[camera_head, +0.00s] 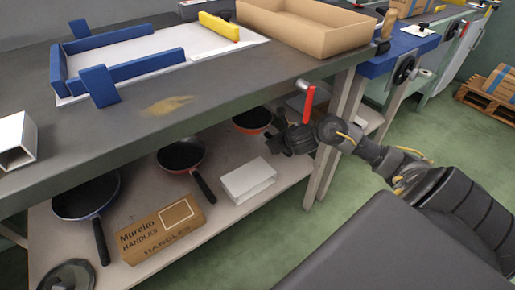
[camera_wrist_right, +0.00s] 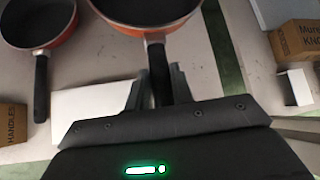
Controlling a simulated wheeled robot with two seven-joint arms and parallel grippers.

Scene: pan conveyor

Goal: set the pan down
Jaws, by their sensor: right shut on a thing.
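An orange-rimmed pan with a dark inside (camera_head: 252,121) is at the lower shelf (camera_head: 225,222), toward its right end. It also shows at the top of the right wrist view (camera_wrist_right: 145,12). My right gripper (camera_head: 278,142) is shut on its black handle, which runs between the two fingers in the right wrist view (camera_wrist_right: 160,88). The pan looks about level. I cannot tell whether its base touches the shelf. My left gripper is not in view.
A second orange pan (camera_head: 180,155), a blue pan (camera_head: 86,197), a handles carton (camera_head: 158,230) and a white box (camera_head: 248,179) stand on the shelf. The grey worktop (camera_head: 215,88) overhangs it. A table leg (camera_head: 326,160) stands near my right arm.

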